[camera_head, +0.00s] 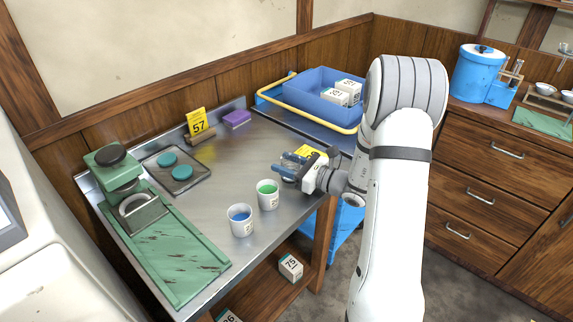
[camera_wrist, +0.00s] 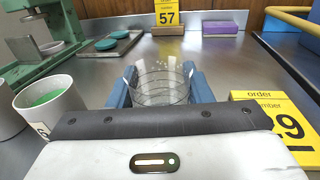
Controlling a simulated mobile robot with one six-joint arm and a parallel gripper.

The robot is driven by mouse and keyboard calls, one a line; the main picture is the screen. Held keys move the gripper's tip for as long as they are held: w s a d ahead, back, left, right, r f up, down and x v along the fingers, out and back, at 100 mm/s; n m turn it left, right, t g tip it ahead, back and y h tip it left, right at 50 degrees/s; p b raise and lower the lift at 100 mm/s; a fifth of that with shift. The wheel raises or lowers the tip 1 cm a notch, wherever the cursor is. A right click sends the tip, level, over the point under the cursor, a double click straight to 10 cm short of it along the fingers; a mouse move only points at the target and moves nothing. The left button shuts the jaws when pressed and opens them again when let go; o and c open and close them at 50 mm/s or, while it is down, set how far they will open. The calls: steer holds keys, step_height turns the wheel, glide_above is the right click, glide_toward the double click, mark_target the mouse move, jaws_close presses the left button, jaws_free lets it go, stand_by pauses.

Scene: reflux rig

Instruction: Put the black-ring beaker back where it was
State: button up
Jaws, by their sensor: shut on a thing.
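A clear glass beaker (camera_wrist: 160,86) stands upright between the blue fingers of my gripper (camera_wrist: 160,74) in the wrist view. The fingers are shut on its sides. In the head view my gripper (camera_head: 284,168) is at the right part of the steel bench (camera_head: 205,185), and the beaker is hard to see there. I cannot tell whether its base touches the bench.
A cup with green contents (camera_head: 267,195) and one with blue (camera_head: 240,220) stand left of my gripper. A yellow order card (camera_wrist: 275,125) is close on the right. Order card 57 (camera_head: 197,122), a purple block (camera_head: 237,118) and a tray (camera_head: 177,171) are farther back.

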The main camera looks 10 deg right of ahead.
steer(key=o, duration=0.6)
steer(key=shift+f, duration=0.1)
steer(key=shift+c, duration=0.2)
steer(key=o, duration=0.5)
steer(key=shift+c, duration=0.2)
